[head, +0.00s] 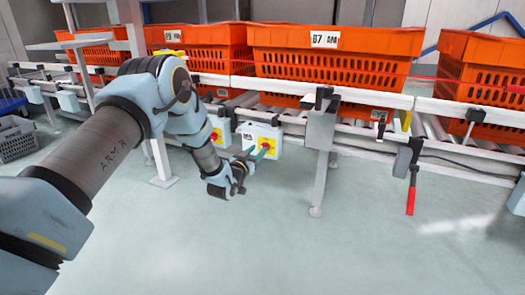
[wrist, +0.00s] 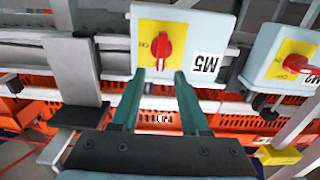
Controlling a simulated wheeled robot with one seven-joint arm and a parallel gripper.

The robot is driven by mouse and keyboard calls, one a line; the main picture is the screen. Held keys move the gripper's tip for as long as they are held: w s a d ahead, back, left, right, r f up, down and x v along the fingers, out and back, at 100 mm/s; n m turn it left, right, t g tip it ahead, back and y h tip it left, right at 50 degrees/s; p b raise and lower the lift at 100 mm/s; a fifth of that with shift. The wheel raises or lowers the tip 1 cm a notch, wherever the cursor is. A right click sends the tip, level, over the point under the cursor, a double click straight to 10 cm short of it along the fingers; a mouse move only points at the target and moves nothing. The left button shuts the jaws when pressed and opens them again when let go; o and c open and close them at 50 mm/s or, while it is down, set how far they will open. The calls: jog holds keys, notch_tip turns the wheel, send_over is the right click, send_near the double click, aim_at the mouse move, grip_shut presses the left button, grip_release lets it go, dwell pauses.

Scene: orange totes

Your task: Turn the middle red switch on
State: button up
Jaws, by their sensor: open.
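A pale switch box labelled M5 (wrist: 210,25) fills the top middle of the wrist view, with a yellow plate (wrist: 148,32) and a red rotary switch (wrist: 164,47). The red handle stands roughly upright in this view. The same box (head: 250,134) hangs below the conveyor in the head view. My gripper (wrist: 160,76) is open and empty. Its two teal fingertips lie on either side of the red handle's lower end, close to the plate; I cannot tell whether they touch it. In the head view my gripper (head: 257,153) partly covers the switch.
A second box with a red switch (wrist: 300,63) is at right in the wrist view; a similar box (head: 219,132) is left of M5 in the head view. Orange totes (head: 335,68) sit on the conveyor above. A support leg (head: 318,165) stands right of M5. The floor in front is clear.

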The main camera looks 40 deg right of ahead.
aim_at(262, 147)
jog(key=shift+b+x, duration=0.7)
jog(key=shift+x, duration=1.85)
jog(key=c, duration=0.7)
grip_shut()
jog(key=shift+a+f, duration=0.1)
